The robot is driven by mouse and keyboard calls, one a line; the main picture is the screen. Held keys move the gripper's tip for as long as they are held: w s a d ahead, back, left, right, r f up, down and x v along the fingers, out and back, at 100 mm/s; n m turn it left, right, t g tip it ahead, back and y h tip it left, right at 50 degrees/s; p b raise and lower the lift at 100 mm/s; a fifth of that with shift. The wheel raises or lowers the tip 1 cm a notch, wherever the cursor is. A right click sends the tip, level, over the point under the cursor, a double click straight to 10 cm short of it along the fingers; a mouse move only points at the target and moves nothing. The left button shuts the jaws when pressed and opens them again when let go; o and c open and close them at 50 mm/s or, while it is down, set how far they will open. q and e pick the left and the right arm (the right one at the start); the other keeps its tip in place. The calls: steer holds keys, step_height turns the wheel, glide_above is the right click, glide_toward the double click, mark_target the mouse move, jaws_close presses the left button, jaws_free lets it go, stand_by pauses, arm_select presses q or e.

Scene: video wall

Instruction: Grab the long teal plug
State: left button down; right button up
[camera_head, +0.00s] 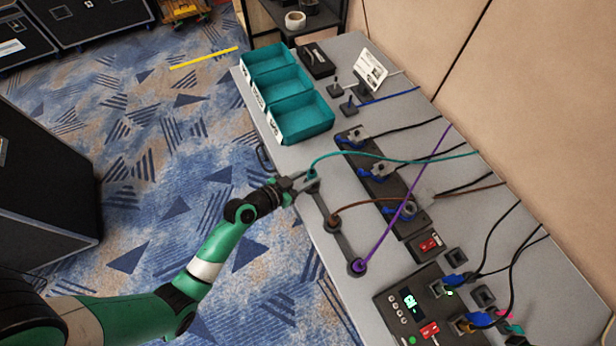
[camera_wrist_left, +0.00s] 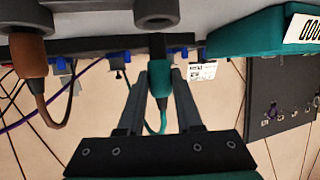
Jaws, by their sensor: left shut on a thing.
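The long teal plug (camera_head: 311,174) is at the left end of the dark holder strip (camera_head: 341,238), with its teal cable running off to the right. My left gripper (camera_head: 304,182) is at the plug. In the left wrist view the teal plug (camera_wrist_left: 159,77) sits between the two fingers of my left gripper (camera_wrist_left: 160,88), which are shut on it. A dark piece joins the plug to the strip's edge, so it appears still seated there. My right gripper is not in view.
A brown plug (camera_head: 333,222) and a purple plug (camera_head: 358,266) stand along the same strip. Teal bins (camera_head: 303,118) stand behind on the grey table (camera_head: 290,165). A socket rail (camera_head: 385,185) with blue connectors and a control box (camera_head: 412,305) lie to the right. Several cables cross the table.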

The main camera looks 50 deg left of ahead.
arm_select(q)
steer(key=s+d+r+p, duration=0.7)
steer(key=s+d+r, duration=0.2)
steer(key=d, duration=0.1)
steer(key=shift+d+r, duration=0.15)
steer(key=shift+d, duration=0.05)
